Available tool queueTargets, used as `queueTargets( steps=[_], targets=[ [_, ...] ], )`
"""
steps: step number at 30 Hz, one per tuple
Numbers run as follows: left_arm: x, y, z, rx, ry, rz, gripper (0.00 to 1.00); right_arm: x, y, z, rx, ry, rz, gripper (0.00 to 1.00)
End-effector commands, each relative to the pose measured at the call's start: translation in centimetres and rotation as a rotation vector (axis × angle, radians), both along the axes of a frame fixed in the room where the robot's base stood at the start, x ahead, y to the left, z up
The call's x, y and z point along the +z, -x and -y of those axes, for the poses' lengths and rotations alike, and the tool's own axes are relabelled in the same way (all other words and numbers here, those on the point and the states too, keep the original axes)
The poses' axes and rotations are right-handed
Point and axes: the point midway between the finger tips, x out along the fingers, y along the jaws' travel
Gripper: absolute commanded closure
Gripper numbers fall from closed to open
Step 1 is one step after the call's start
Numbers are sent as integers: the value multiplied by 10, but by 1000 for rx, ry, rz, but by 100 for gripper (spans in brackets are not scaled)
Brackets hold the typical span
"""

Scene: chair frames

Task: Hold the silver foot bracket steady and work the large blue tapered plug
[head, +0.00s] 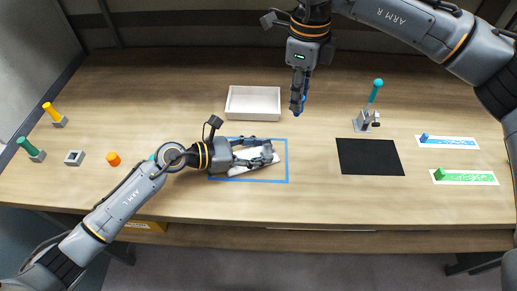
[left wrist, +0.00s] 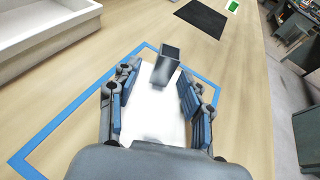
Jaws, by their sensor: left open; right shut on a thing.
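The silver foot bracket (left wrist: 165,67) shows in the left wrist view as a grey block with a dark top, on a white plate. My left gripper (left wrist: 159,80) is open, with one finger on each side of the bracket and gaps between. In the head view this gripper (head: 262,155) lies low over the blue-outlined area and hides much of the bracket. My right gripper (head: 299,88) points down behind that area, right of the white tray. It is shut on the blue tapered plug (head: 296,107), which is mostly hidden by the fingers. Plug and bracket are apart.
A white tray (head: 253,117) stands behind the blue outline (head: 287,165). A black mat (head: 370,157) lies right, with a teal-handled fixture (head: 365,122) behind it. Blue (head: 447,142) and green (head: 465,178) cards lie far right.

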Motion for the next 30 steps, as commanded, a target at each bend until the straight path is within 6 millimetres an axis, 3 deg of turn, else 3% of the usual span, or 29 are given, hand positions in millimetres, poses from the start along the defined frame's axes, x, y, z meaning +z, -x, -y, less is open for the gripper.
queueTargets(
  steps=[7,21,30],
  targets=[
    [4,4,-12,2,-1,0,50,0,0,0,0,0,0,100],
    [32,38,-92,1,-3,-2,50,0,0,0,0,0,0,100],
    [38,44,-105,-1,-1,-1,50,0,0,0,0,0,0,100]
  ],
)
